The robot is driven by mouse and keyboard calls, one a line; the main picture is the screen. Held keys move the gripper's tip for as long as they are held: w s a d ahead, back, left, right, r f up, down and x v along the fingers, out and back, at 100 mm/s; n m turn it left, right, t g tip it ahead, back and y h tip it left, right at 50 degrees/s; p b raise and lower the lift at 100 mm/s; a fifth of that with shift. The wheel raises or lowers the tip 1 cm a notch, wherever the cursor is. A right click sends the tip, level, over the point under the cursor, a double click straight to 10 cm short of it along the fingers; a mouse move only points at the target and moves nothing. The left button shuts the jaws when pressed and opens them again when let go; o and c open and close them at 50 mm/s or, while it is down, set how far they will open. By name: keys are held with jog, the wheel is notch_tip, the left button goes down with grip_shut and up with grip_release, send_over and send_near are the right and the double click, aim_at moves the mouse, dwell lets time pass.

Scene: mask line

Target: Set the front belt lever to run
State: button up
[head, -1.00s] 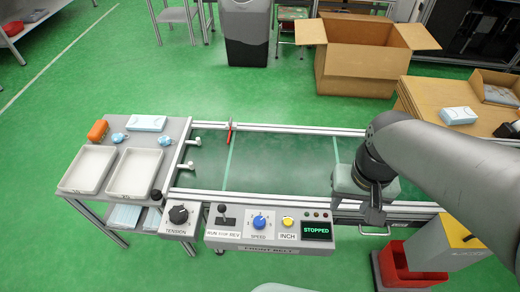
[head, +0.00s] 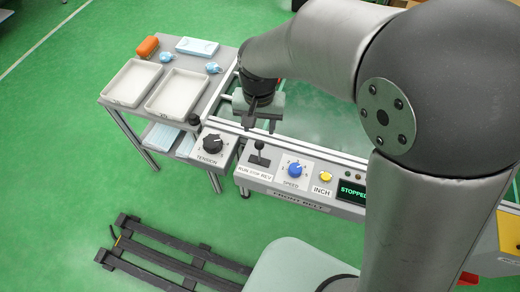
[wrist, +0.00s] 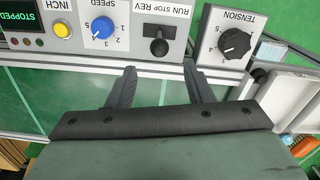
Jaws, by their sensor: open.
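The front belt panel (head: 305,197) carries a black lever (head: 259,152) above a RUN STOP REV label. The lever stands about upright near the middle of its plate, which looks like STOP. In the wrist view the lever (wrist: 158,46) shows as a dark knob, just beyond the gap between my fingers. My gripper (wrist: 159,75) is open and empty, with a finger to each side of the lever's line and apart from it. In the head view my gripper (head: 249,122) hangs just behind and left of the lever. The display (head: 352,192) reads STOPPED.
The TENSION knob (head: 212,145) sits left of the lever; the blue SPEED knob (head: 295,170) and yellow INCH button (head: 325,177) sit to its right. A side table (head: 228,58) with trays stands at left. A black slatted pallet (head: 165,255) lies on the floor.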

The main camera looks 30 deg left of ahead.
jog(key=b, duration=0.1)
send_over(259, 161)
jog(key=f, duration=1.3)
jog(key=shift+w, duration=0.2)
grip_shut()
